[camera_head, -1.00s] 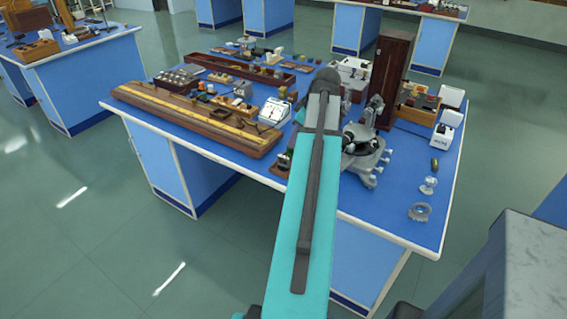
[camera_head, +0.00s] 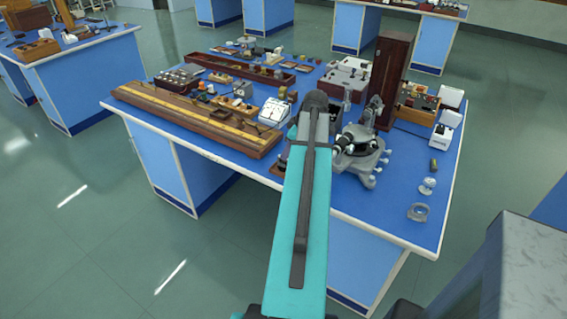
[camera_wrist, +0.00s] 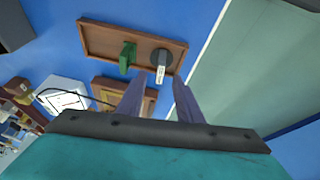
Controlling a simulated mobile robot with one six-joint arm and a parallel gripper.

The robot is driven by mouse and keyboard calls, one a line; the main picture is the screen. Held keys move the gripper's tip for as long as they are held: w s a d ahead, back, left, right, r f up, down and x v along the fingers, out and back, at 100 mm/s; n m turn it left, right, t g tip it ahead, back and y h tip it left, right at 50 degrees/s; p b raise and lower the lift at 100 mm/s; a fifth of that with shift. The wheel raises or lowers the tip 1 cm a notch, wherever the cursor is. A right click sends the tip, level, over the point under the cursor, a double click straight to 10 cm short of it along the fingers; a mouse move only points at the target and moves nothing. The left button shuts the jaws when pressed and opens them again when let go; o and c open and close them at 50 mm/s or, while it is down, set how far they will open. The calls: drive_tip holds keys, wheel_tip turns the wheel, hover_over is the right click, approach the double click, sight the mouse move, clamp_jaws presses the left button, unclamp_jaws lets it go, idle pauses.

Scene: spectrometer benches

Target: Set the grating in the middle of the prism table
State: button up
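In the wrist view my gripper (camera_wrist: 159,78) is open, with its two purple-grey fingers apart and nothing held between them. Ahead of the fingertips is a shallow brown wooden tray holding a green upright piece (camera_wrist: 127,58) and a dark round-based piece with a pale label (camera_wrist: 161,62). The round-based piece lines up with the gap between the fingers. I cannot tell for sure which piece is the grating. In the head view the spectrometer (camera_head: 362,160) stands right of my arm, with its dark round table (camera_head: 362,142) on top. My arm hides the gripper there.
The brown tray (camera_wrist: 92,42) lies near the bench edge. A long wooden optical rail (camera_head: 195,118) lies on the left and a tall dark wooden case (camera_head: 391,80) stands behind the spectrometer. A metal ring (camera_head: 418,212) lies at front right, with clear blue bench around it.

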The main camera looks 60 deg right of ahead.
drive_tip(key=shift+w+f, duration=0.25)
drive_tip(key=shift+f, duration=0.25)
drive_tip(key=shift+f, duration=0.1)
drive_tip(key=shift+p+x, duration=1.05)
drive_tip(key=shift+x, duration=1.45)
clamp_jaws()
